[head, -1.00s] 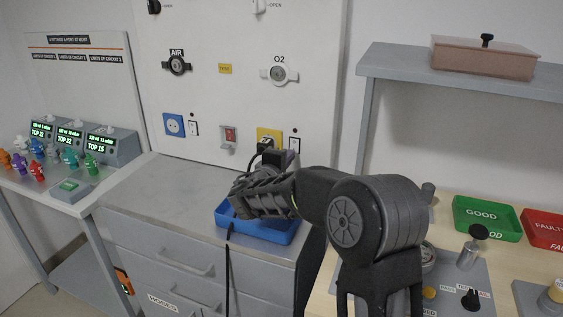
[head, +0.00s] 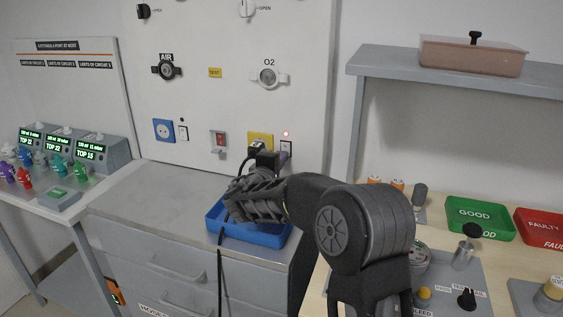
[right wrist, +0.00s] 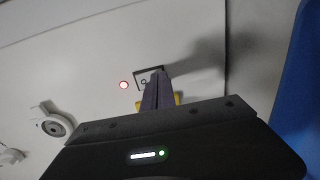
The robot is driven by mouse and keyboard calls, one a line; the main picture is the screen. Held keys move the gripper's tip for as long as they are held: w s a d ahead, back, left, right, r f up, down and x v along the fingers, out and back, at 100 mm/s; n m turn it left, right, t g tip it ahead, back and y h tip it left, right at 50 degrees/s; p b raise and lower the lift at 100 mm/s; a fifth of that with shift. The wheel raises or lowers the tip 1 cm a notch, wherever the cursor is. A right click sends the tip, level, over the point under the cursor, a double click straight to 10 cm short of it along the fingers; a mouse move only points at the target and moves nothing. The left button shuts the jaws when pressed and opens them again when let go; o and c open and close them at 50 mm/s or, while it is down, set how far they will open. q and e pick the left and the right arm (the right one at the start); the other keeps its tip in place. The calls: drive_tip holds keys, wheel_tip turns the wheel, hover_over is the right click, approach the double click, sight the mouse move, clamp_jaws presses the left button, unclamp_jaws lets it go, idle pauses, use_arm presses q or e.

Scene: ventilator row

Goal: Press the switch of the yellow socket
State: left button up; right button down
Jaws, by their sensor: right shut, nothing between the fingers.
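The yellow socket (head: 260,137) is on the white wall panel, with a black plug (head: 257,148) in it. Its white switch in a black frame (head: 286,146) is just to the right, and a small lamp (head: 286,134) above it glows red. My right gripper (head: 284,159) is shut and empty, its tips at the switch's lower part. In the right wrist view the fingertips (right wrist: 155,73) overlap the switch frame (right wrist: 138,77) and hide part of it. Contact cannot be told for sure. The lit lamp (right wrist: 124,85) shows there too. My left gripper is out of view.
A blue tray (head: 262,239) lies on the grey drawer cabinet (head: 150,190) below my arm. A black cable (head: 220,275) hangs down the cabinet front.

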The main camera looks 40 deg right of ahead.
drive_tip(key=shift+a, duration=0.1)
drive_tip(key=b+v, duration=0.1)
drive_tip(key=v, duration=0.6)
drive_tip(key=shift+s+a, duration=0.2)
drive_tip(key=shift+a, duration=0.05)
